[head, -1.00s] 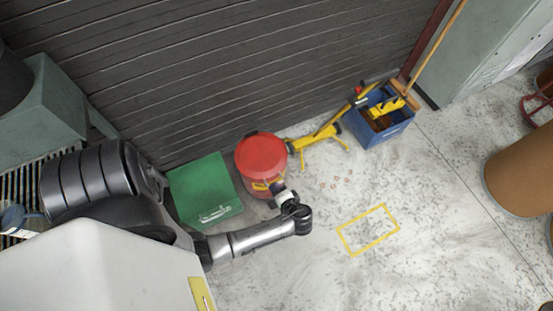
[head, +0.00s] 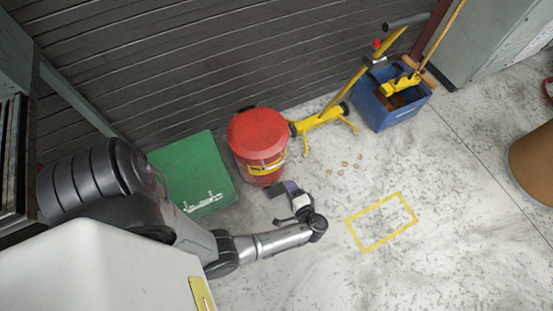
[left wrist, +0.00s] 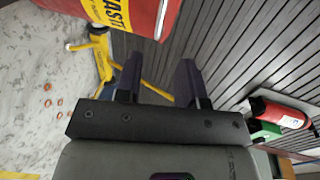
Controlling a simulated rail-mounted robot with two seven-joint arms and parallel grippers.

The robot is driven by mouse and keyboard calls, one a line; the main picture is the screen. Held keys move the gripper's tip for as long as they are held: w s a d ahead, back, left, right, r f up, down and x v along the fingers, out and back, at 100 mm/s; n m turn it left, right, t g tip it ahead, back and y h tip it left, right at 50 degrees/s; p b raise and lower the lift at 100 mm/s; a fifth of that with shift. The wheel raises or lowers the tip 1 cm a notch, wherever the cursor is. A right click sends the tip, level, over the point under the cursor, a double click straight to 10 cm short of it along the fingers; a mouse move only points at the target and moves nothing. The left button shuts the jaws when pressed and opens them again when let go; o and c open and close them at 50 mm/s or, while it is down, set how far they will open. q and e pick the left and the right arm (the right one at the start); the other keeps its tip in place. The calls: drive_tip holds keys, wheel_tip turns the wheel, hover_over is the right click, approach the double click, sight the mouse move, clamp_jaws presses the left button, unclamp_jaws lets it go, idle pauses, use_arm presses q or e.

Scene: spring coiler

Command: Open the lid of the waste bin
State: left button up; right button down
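The red waste bin (head: 256,164), with a yellow label on its front, stands on the floor by the dark slatted wall. Its round red lid (head: 258,132) lies flat and closed on top. My left gripper (head: 278,205) is just in front of the bin, low to its right side, and looks apart from it. In the left wrist view, the two dark fingers (left wrist: 158,78) are spread with nothing between them. The bin's red and yellow side (left wrist: 122,14) fills the top of that view; its lid is not clearly visible there. My right gripper is not in view.
A green box (head: 190,175) stands left of the bin. A yellow stand (head: 325,118) and a blue crate (head: 382,112) with a broom are to the right. A red extinguisher (left wrist: 278,113) shows in the wrist view. Floor around a yellow rectangle (head: 382,222) is mostly clear.

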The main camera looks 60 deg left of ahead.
sight(276, 165)
use_arm(q)
drive_tip(key=shift+b+x, duration=2.2)
drive_tip(key=shift+x, duration=3.95)
drive_tip(key=shift+c, duration=0.5)
clamp_jaws()
drive_tip(key=shift+r, duration=0.1)
